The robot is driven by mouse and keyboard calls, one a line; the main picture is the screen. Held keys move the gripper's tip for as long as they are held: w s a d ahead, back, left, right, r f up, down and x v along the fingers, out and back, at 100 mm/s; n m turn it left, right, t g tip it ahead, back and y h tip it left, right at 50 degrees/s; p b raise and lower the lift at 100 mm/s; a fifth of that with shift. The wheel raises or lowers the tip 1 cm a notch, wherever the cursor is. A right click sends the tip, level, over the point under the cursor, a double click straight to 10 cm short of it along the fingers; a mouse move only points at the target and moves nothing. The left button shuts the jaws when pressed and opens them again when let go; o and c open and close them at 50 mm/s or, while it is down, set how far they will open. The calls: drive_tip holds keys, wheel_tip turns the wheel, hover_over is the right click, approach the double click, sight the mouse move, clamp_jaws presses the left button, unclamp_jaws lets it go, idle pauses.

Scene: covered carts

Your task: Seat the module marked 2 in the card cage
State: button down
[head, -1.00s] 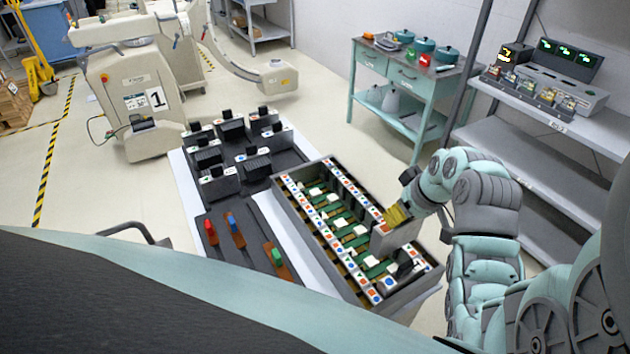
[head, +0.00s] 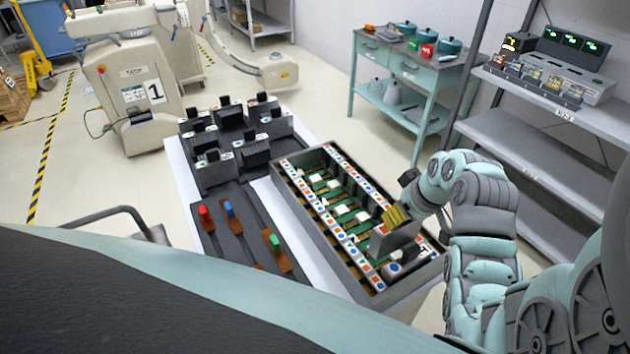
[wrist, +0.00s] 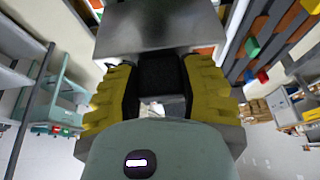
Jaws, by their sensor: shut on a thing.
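My gripper (head: 397,214) has its yellow fingers shut on the black handle of a grey module (head: 393,238). In the wrist view the fingers (wrist: 157,85) close on the handle, and the module's grey body (wrist: 160,28) lies beyond. No number on it can be read. The card cage (head: 415,284) is a long grey open box with green boards, white blocks and rails of coloured marks. The held module is over its near right part; I cannot tell whether its bottom is inside a slot. A seated module (head: 396,269) is beside it at the near end, partly hidden.
Several black-handled modules stand in a dark rack (head: 218,172) left of the cage. A dark panel (head: 238,247) with red, blue and green handles lies nearer. A teal cart (head: 392,75) and a grey shelf (head: 520,155) stand behind and right.

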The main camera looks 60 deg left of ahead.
sight(397, 235)
drive_tip(key=shift+f+b, duration=2.8)
drive_tip(key=shift+f, duration=0.85)
drive_tip(key=shift+c, duration=2.4)
unclamp_jaws()
drive_tip(key=v, duration=0.6)
drive_tip(key=shift+w, duration=0.25)
drive_tip(key=shift+v, duration=3)
drive_tip(key=shift+s+a, duration=0.1)
